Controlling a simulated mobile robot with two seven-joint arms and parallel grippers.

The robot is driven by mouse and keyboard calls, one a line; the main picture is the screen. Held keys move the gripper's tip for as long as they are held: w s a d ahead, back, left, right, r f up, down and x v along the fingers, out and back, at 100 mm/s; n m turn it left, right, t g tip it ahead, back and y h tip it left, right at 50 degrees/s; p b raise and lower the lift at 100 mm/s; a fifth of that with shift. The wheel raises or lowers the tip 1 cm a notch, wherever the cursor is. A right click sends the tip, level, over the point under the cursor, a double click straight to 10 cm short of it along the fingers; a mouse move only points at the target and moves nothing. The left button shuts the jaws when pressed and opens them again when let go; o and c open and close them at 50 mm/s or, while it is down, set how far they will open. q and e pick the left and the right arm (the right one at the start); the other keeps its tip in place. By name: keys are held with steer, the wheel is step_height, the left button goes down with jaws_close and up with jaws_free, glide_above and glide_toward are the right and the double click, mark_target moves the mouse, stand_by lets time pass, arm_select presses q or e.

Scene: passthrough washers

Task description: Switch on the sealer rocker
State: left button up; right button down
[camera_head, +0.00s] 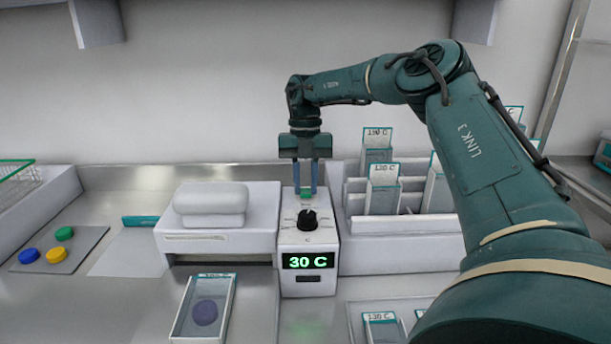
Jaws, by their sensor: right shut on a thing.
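The sealer's control box (317,285) is white and stands at the middle of the bench. Its front display (303,262) reads 30 C in green. A black knob (307,220) sits on its sloped face. A small green rocker (306,194) is behind the knob, near the top of the box. My right gripper (306,190) points straight down over the box, its two blue fingers shut on the green rocker. The fingers partly hide the rocker, so I cannot tell its position. My left gripper is not in view.
Left of the box is a white unit with a rounded white lid (210,200). A clear-fronted pouch with a purple disc (205,313) lies before it. A rack (400,232) of labelled pouches stands right. Blue, yellow and green discs lie on a grey mat (85,240).

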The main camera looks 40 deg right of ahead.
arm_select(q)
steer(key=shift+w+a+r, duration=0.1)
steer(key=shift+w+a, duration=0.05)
arm_select(e)
steer(key=c, duration=1.2)
jaws_free()
steer(key=shift+c, duration=0.2)
arm_select(q)
steer(key=p, duration=0.1)
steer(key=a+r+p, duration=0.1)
steer(key=p, duration=0.1)
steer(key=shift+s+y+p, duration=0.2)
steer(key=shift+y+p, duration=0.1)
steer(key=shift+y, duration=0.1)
arm_select(e)
steer(key=v, duration=1.3)
steer(key=shift+r, duration=0.1)
